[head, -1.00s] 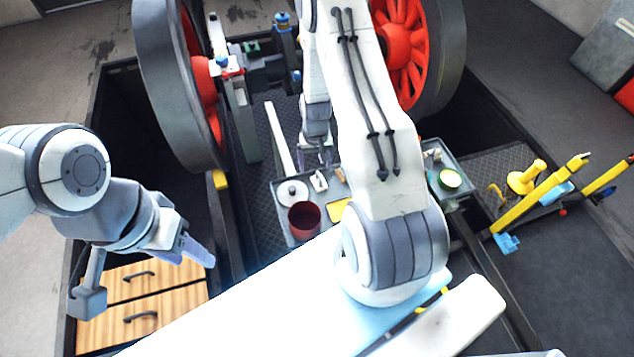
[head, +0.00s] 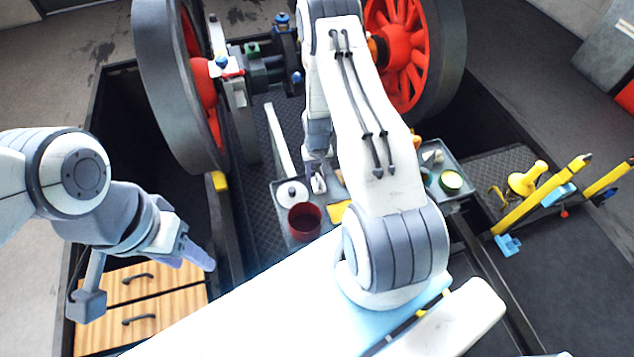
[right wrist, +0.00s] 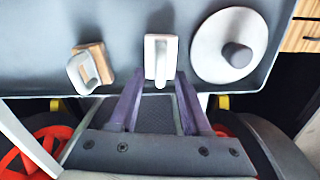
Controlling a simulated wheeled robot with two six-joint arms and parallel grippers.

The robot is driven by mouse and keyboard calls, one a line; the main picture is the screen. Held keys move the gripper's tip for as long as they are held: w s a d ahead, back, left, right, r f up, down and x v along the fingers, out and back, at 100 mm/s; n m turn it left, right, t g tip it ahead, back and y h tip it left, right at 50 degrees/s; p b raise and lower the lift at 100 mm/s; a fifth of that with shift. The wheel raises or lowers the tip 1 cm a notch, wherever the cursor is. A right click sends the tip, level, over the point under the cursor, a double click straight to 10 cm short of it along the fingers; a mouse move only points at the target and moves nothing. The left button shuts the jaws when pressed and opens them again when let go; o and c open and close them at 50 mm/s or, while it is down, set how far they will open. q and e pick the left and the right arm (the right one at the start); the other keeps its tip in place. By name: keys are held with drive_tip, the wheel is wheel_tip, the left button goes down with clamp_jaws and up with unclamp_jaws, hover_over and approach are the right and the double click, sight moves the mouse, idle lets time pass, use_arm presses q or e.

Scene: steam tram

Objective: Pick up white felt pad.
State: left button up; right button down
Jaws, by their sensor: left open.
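A small white rectangular piece with a raised grip (right wrist: 160,58) lies on the grey tray; it looks like the white felt pad, though I cannot be sure. In the head view it (head: 318,184) shows just below my right gripper (head: 317,163). In the right wrist view my right gripper (right wrist: 157,84) is open, its purple fingers apart on either side of the piece's near end, with nothing held. A round white disc with a grey knob (right wrist: 230,47) lies beside it. My left gripper (head: 190,255) hangs open and empty over the wooden drawers.
The grey tray (right wrist: 40,30) also holds a tan block with a white hooked piece (right wrist: 90,67). A dark red cup (head: 304,220) and a yellow piece (head: 340,210) stand nearby. Large red-spoked wheels (head: 400,45) rise behind. My right arm hides the tray's middle.

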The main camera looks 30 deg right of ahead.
drive_tip(key=shift+r, duration=0.15)
wheel_tip(320, 180, up, 4)
drive_tip(key=shift+r+p, duration=0.25)
drive_tip(key=shift+p, duration=0.15)
drive_tip(key=s+d+r, duration=0.6)
drive_tip(key=s+d, duration=0.1)
drive_tip(key=d, duration=0.2)
drive_tip(key=shift+s+r+p, duration=0.15)
drive_tip(key=shift+s+p, duration=0.15)
drive_tip(key=shift+p, duration=0.15)
